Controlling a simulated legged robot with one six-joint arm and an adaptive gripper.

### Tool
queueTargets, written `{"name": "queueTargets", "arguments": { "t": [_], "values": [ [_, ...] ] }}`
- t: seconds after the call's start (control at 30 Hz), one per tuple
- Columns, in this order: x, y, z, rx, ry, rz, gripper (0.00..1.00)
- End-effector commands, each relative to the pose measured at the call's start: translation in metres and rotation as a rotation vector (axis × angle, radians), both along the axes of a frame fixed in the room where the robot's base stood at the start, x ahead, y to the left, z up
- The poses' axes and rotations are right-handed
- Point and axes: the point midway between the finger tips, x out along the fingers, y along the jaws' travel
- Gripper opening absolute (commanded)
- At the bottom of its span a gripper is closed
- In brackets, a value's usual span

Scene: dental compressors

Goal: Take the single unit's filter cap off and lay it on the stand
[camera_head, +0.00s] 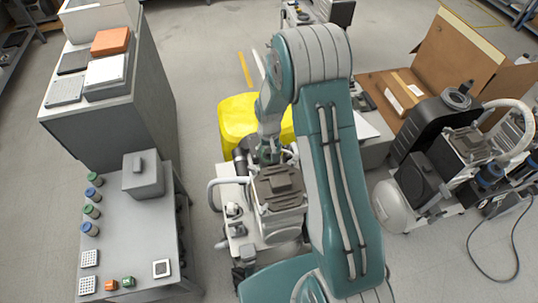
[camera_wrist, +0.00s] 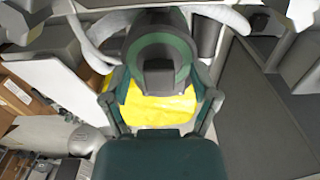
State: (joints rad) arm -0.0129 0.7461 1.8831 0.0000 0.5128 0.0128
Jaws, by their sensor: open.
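The single compressor unit (camera_head: 278,185), with a ribbed brown-grey head and white base, stands in the middle of the head view, partly hidden by my arm. My gripper (camera_head: 268,152) points down at its far side. In the wrist view my gripper (camera_wrist: 160,103) is open, its fingers spread wide with nothing shut between them. A round dark part with a green ring (camera_wrist: 160,45), likely the filter cap, lies just beyond the fingertips; I cannot tell whether they touch it. A grey bench (camera_head: 135,235), possibly the stand, is at the left.
The bench holds a grey box (camera_head: 143,175), several capped jars (camera_head: 91,211) and small blocks. A yellow object (camera_head: 237,113) lies behind the unit. A tall grey cabinet (camera_head: 150,110) is at the left. More compressors (camera_head: 440,170) and a cardboard box (camera_head: 450,60) stand at the right.

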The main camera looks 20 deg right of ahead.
Motion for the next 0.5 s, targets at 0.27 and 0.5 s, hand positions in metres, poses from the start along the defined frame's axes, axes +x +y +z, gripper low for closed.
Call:
{"name": "queueTargets", "arguments": {
  "t": [0.27,0.5],
  "values": [
    [0.0002,0.0000,-0.0025,0.000,-0.001,0.000,0.68],
    [0.0002,0.0001,-0.0026,0.000,-0.001,0.000,0.00]
  ]
}}
